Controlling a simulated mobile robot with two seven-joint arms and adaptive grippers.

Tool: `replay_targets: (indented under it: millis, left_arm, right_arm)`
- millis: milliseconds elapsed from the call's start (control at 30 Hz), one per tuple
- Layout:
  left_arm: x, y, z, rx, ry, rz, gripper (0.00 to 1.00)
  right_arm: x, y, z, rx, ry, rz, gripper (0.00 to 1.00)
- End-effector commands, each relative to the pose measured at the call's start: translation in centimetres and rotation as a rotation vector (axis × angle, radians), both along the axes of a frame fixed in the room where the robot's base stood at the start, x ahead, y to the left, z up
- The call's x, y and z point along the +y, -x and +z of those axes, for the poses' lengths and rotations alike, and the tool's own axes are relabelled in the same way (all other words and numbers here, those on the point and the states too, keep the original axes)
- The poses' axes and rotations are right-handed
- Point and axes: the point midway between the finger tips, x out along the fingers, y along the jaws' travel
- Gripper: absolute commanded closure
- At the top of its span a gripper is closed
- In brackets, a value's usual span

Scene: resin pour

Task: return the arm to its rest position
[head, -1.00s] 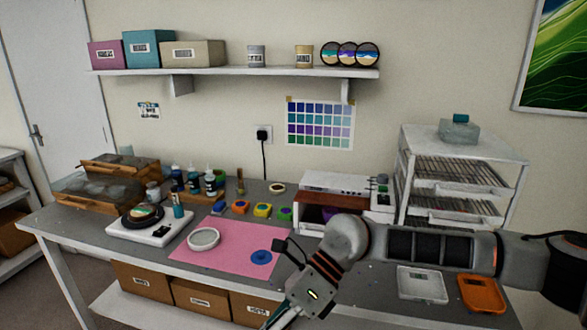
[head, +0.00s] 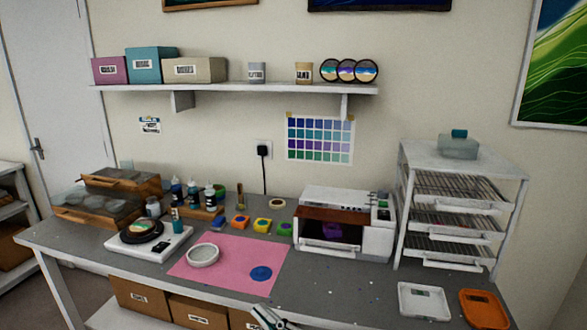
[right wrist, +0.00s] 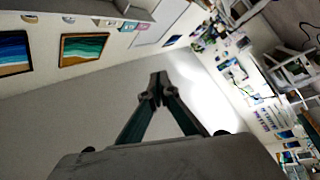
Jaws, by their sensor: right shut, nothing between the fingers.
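My right gripper (head: 268,320) shows only in part at the bottom edge of the head view, in front of the table's front edge. In the right wrist view my right gripper (right wrist: 158,88) is shut, its fingertips together with nothing between them. It points at plain wall and ceiling there and touches nothing. The rest of my right arm is out of the head view. My left gripper is in neither view.
The grey table (head: 340,282) holds a pink mat (head: 222,276) with a white ring-shaped dish (head: 203,255), a white machine (head: 375,240), a wire rack (head: 462,262), a white tray (head: 424,301) and an orange tray (head: 483,309). Cardboard boxes (head: 197,312) stand below.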

Motion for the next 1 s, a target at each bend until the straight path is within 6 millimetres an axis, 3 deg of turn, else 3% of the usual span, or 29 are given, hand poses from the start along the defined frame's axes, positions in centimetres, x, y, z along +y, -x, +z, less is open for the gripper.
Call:
replay_targets:
  millis: [33, 133, 267, 400, 600, 800, 1000]
  left_arm:
    - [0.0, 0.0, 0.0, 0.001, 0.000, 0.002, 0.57]
    - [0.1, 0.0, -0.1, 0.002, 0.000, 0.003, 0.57]
    - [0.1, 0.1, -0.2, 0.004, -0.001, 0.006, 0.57]
    - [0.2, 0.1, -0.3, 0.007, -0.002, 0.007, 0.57]
    - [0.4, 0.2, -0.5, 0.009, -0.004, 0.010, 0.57]
    - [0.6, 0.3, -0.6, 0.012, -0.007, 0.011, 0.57]
    - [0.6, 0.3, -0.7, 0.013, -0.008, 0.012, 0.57]
  right_arm:
    - [-2.0, -0.3, -2.7, 0.107, -0.027, -0.057, 1.00]
    - [-6.1, -0.5, -7.9, 0.306, -0.071, -0.169, 1.00]
    - [-11.5, 0.9, -15.0, 0.548, -0.117, -0.307, 1.00]
    - [-17.0, 4.4, -22.2, 0.782, -0.153, -0.447, 1.00]
    - [-23.7, 11.3, -30.2, 1.054, -0.190, -0.617, 1.00]
    - [-27.2, 16.1, -33.9, 1.194, -0.202, -0.712, 1.00]
    - [-27.8, 16.9, -34.5, 1.218, -0.206, -0.728, 1.00]
